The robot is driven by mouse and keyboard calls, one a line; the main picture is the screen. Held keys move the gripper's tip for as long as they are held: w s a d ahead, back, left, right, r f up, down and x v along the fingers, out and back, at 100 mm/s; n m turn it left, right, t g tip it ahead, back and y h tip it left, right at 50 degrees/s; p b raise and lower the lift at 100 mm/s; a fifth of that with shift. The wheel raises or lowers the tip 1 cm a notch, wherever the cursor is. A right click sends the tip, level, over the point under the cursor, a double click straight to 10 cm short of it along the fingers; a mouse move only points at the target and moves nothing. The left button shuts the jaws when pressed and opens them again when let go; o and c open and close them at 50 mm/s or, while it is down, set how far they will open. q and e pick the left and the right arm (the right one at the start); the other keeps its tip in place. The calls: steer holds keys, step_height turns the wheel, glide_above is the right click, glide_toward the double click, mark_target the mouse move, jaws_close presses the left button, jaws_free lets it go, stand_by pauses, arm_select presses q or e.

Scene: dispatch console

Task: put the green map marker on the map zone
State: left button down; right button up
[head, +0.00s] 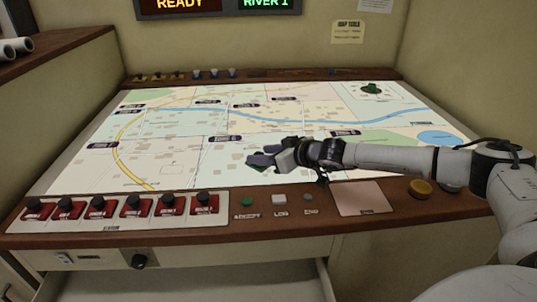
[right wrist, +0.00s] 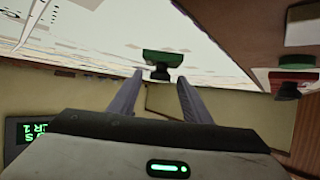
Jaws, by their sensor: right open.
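A green map marker (right wrist: 163,57) with a dark knob lies just beyond my right gripper's fingertips in the right wrist view. In the head view its green edge (head: 257,168) is mostly hidden by the fingers. My right gripper (head: 262,161) is low over the lower middle of the lit map (head: 200,165). Its two fingers (right wrist: 158,88) are apart, with nothing clearly held between them. Another green piece (head: 372,88) sits in an outlined area at the map's far right. I cannot tell which outlined area is the map zone. My left gripper is out of view.
Several red switches (head: 102,208) line the front left edge. Small yellow and blue pieces (head: 213,73) stand on the back ledge. The map's left half is clear.

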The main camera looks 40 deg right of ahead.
steer(key=b+v, duration=0.3)
steer(key=v, duration=0.7)
steer(key=shift+s+d, duration=0.2)
steer(key=shift+s, duration=0.05)
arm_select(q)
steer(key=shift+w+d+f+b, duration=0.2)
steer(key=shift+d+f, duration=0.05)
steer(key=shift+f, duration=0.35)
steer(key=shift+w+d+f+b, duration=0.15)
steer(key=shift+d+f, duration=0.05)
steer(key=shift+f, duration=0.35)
arm_select(e)
steer(key=shift+v, duration=0.75)
steer(key=shift+a+r, duration=0.1)
steer(key=shift+a, duration=0.05)
